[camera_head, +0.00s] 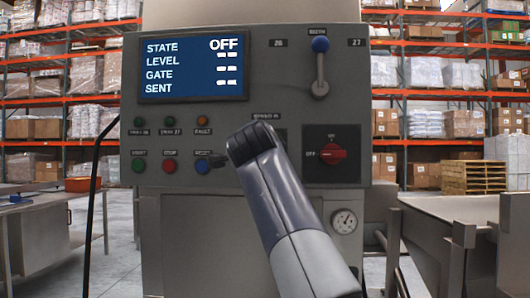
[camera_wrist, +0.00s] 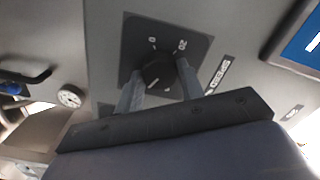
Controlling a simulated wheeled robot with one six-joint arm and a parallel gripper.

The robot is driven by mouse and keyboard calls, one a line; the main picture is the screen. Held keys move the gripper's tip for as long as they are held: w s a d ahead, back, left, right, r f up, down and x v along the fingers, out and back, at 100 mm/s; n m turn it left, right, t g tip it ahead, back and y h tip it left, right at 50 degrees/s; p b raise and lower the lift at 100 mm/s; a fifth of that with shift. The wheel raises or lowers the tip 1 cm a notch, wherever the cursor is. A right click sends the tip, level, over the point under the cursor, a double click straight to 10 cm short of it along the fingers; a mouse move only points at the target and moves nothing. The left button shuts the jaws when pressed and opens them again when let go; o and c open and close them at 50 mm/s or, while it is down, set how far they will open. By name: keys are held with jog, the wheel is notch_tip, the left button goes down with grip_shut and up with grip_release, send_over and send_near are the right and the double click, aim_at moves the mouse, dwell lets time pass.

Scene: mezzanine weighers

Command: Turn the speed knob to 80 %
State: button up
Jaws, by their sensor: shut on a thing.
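The speed knob (camera_wrist: 158,70) is a round black knob on a dark square plate (camera_wrist: 130,67). In the wrist view the plate shows a "0" and a "20"; any other marks are hidden or too small to read. A short light line shows on the lower part of the knob's face. My gripper (camera_wrist: 160,87) is shut on the knob, with one finger on each side of it. In the head view my gripper (camera_head: 252,142) covers the knob, and only the small label (camera_head: 266,116) and a bit of the plate show.
The grey control panel (camera_head: 205,120) has a screen (camera_head: 193,68) reading STATE OFF. A blue-knobbed lever (camera_head: 320,65) and a red rotary switch (camera_head: 333,154) are to the right. Several buttons sit lower left. A gauge (camera_head: 344,221) is below.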

dwell(0.4)
jog(key=o, duration=1)
jog(key=s+b, duration=0.1)
jog(key=s, duration=0.4)
jog(key=s+b, duration=0.1)
jog(key=s, duration=0.4)
jog(key=shift+s+a, duration=0.2)
jog(key=shift+s, duration=0.2)
jog(key=shift+w, duration=0.15)
